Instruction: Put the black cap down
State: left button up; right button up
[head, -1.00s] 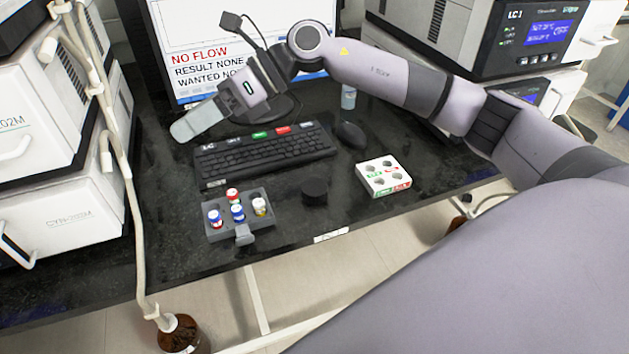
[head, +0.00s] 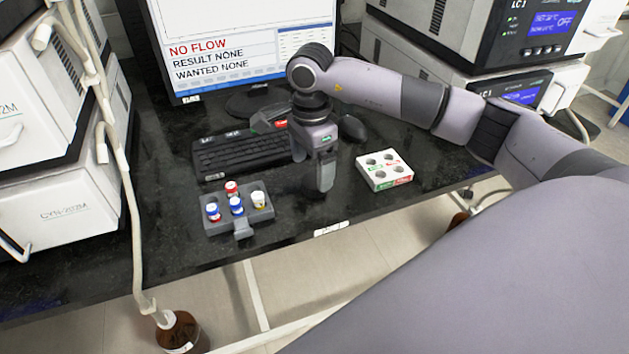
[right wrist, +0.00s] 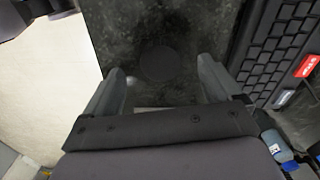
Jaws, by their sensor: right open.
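The black cap (right wrist: 159,64) is a dark round disc lying flat on the black counter in the right wrist view. In the head view it is largely hidden behind my right gripper (head: 323,182). My right gripper points down over the cap and is open. In the right wrist view its two fingers (right wrist: 160,72) stand on either side of the cap, with a gap on each side. The cap appears to rest on the counter, not held. My left gripper is not in view.
A grey rack (head: 240,222) with several capped vials stands left of the gripper. A white holder (head: 384,170) with round holes stands to the right. A keyboard (head: 240,152) and mouse (head: 352,128) lie behind. The counter's front edge is close.

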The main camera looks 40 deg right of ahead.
aim_at(312, 181)
notch_tip(312, 181, down, 4)
jog(key=shift+r, duration=0.2)
jog(key=c, duration=1.2)
jog(key=shift+r, duration=0.1)
jog(key=shift+c, duration=0.2)
